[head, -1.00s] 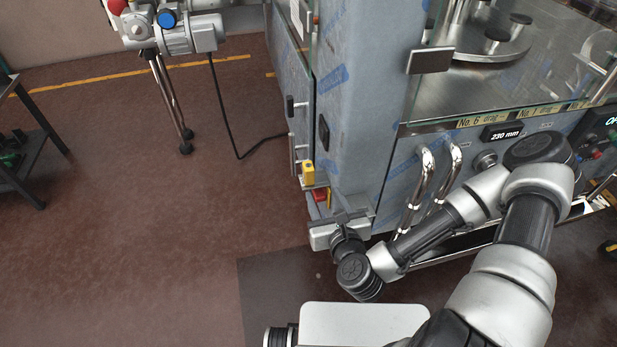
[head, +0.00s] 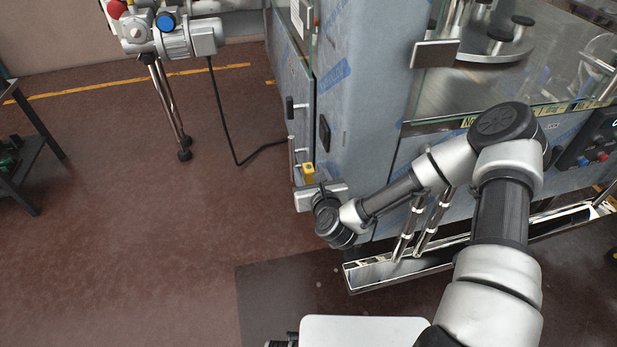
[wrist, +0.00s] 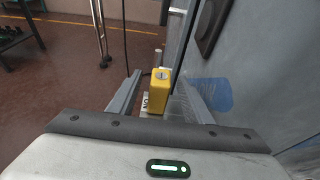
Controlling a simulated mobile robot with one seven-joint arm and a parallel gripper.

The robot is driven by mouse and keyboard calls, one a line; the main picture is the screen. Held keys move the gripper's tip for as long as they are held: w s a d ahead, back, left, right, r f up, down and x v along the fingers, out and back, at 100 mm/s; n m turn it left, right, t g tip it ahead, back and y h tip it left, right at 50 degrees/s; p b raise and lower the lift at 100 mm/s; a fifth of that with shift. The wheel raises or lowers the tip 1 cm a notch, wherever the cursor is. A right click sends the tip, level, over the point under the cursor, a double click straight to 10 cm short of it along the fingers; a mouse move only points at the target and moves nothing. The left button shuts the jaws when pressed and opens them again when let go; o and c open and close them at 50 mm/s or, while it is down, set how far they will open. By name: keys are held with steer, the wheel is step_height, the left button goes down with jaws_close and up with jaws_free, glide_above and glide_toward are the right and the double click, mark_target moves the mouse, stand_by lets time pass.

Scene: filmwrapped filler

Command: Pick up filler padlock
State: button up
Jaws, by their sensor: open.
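The filler padlock, a small yellow block, sits at the front edge of the blue machine cabinet, beside the door handle. In the head view the padlock (head: 308,170) shows just beyond my gripper (head: 317,184). My gripper (wrist: 155,95) is open, with one finger to the left of the padlock and one to the right. I cannot tell whether the padlock is fully between the fingertips. The padlock's lower part is partly hidden in the head view.
The film-wrapped cabinet (head: 345,110) stands close to the right of my gripper. A dark handle (wrist: 213,25) projects from its face. A chrome rail (head: 400,268) runs low along its front. The floor (head: 150,220) to the left is clear.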

steer(key=shift+x, duration=0.8)
jaws_close()
steer(key=shift+r, duration=0.1)
